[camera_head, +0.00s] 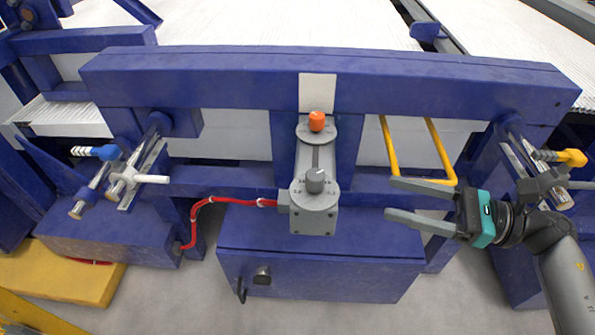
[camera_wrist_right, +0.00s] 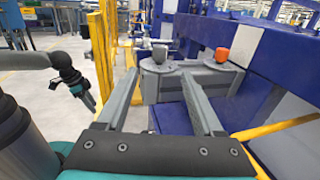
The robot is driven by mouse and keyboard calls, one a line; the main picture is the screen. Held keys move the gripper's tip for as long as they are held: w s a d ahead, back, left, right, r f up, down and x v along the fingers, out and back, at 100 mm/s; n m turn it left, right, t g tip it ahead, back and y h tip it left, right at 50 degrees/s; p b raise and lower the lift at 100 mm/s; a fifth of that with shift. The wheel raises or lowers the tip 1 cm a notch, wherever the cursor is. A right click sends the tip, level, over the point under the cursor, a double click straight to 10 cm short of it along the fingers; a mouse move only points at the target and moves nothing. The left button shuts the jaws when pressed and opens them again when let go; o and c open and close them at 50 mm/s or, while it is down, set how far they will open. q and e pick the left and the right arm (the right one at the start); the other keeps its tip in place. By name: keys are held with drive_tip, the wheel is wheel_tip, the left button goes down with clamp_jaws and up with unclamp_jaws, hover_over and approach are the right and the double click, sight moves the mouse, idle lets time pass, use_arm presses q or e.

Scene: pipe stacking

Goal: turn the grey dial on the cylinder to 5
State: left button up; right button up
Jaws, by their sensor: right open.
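The grey dial (camera_head: 314,181) sits on top of the upright grey cylinder (camera_head: 315,218), on a round plate with small markings too small to read. In the right wrist view the dial (camera_wrist_right: 160,53) shows beyond the fingertips. My right gripper (camera_head: 391,200) is open and empty, to the right of the cylinder and apart from it, its fingers pointing left toward it. Its two fingers also show in the right wrist view (camera_wrist_right: 158,76). What appears to be my left gripper (camera_wrist_right: 84,96) hangs far off at the left of the right wrist view, too small to read.
An orange knob (camera_head: 317,121) stands on a plate behind the dial. A red cable (camera_head: 222,201) runs left from the cylinder. A yellow bar handle (camera_head: 441,148) is close behind my right gripper. Blue beams (camera_head: 200,75) cross behind; a blue box (camera_head: 320,270) stands below.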

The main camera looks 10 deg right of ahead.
sight(316, 174)
drive_tip(key=b+x, duration=0.1)
drive_tip(key=x, duration=1.3)
drive_tip(key=shift+w+a, duration=0.15)
use_arm(q)
drive_tip(key=r, duration=0.3)
drive_tip(key=shift+w+d+r+t, duration=0.2)
drive_tip(key=shift+w+t, duration=0.1)
drive_tip(key=shift+w, duration=0.05)
drive_tip(key=shift+f, duration=0.1)
use_arm(e)
clamp_jaws()
